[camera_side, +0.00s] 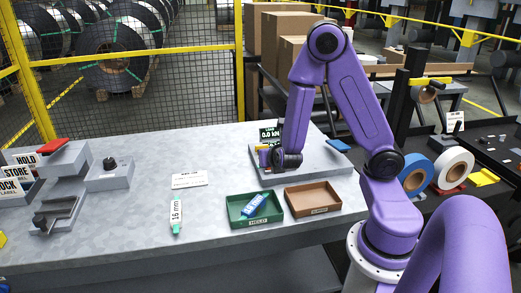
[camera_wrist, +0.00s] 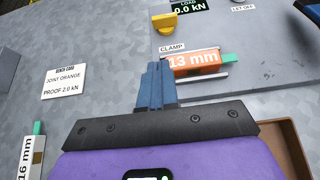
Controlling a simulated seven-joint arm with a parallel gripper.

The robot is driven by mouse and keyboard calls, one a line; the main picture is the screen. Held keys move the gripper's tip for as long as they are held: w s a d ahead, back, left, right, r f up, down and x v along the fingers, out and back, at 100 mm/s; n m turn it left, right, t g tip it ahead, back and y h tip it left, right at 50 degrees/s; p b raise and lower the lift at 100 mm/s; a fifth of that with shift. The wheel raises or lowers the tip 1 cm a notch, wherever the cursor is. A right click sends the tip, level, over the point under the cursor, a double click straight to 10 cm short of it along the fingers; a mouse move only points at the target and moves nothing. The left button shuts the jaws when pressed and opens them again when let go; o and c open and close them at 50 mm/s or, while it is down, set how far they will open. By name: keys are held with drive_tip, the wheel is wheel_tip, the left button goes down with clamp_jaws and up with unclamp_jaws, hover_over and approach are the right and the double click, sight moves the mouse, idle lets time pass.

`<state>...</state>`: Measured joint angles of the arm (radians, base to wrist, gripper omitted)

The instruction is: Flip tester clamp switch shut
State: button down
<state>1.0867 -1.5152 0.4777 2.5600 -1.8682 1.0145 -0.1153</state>
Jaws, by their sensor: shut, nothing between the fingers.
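The tester (camera_side: 313,158) is a grey slab on the bench with a load display (camera_side: 270,132) reading 0.0 kN. In the wrist view the display (camera_wrist: 188,6) is at the top edge. A CLAMP label (camera_wrist: 172,47) sits above an orange 13 mm strip (camera_wrist: 195,61) with a green end. A yellow lever-like part (camera_wrist: 163,22) stands left of the display; I cannot tell whether it is the clamp switch. My gripper (camera_wrist: 154,68) is shut and empty, its blue fingertips just left of the orange strip. In the side view my arm's end hides part of the tester.
A green tray (camera_side: 232,209) with a blue piece and a brown tray (camera_side: 325,207) stand in front of the tester. A 16 mm strip (camera_side: 177,215) lies left of them. A bench card (camera_wrist: 64,81) lies left of the tester. Grey fixtures (camera_side: 62,160) stand far left.

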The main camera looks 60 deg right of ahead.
approach(258, 148)
drive_tip(key=shift+s+a+f, duration=0.15)
drive_tip(key=shift+s+f, duration=0.05)
drive_tip(key=shift+f, duration=0.35)
drive_tip(key=shift+s+a+f, duration=0.15)
drive_tip(key=shift+s+f, duration=0.05)
drive_tip(key=shift+f, duration=0.35)
drive_tip(key=w+d, duration=0.1)
drive_tip(key=w+d+f, duration=0.1)
drive_tip(key=w+d, duration=0.1)
drive_tip(key=shift+w+d+f, duration=0.15)
drive_tip(key=shift+w+d, duration=0.05)
drive_tip(key=shift+d, duration=0.05)
drive_tip(key=shift+w+d, duration=0.55)
drive_tip(key=shift+w, duration=0.05)
